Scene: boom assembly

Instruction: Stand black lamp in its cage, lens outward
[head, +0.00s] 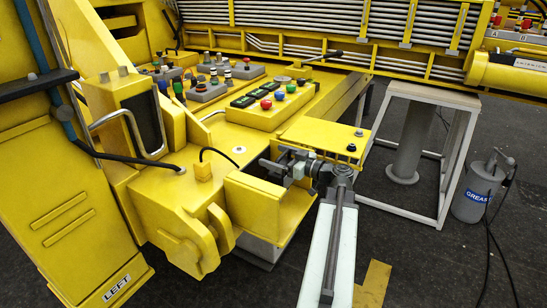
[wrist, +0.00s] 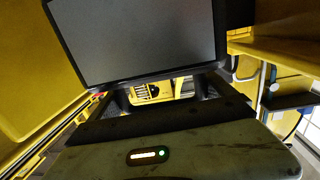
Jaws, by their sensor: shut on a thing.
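My gripper (head: 280,166) is at the yellow housing in the middle of the head view, just above a low yellow wall (head: 253,203). In the wrist view a black lamp (wrist: 140,40) with a broad flat grey face and dark frame fills the top, tilted in the picture. My gripper's dark fingers (wrist: 160,94) meet its lower edge and are shut on it. In the head view the lamp cannot be made out clearly. Yellow walls stand close on both sides of it in the wrist view. I cannot tell whether it rests on the cage floor.
A yellow plate with bolts (head: 325,137) lies close behind my gripper. A black panel behind a bent metal bar (head: 146,125) is at the left. A control box with coloured buttons (head: 270,103) is behind. A grease can (head: 478,190) stands on the floor at right.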

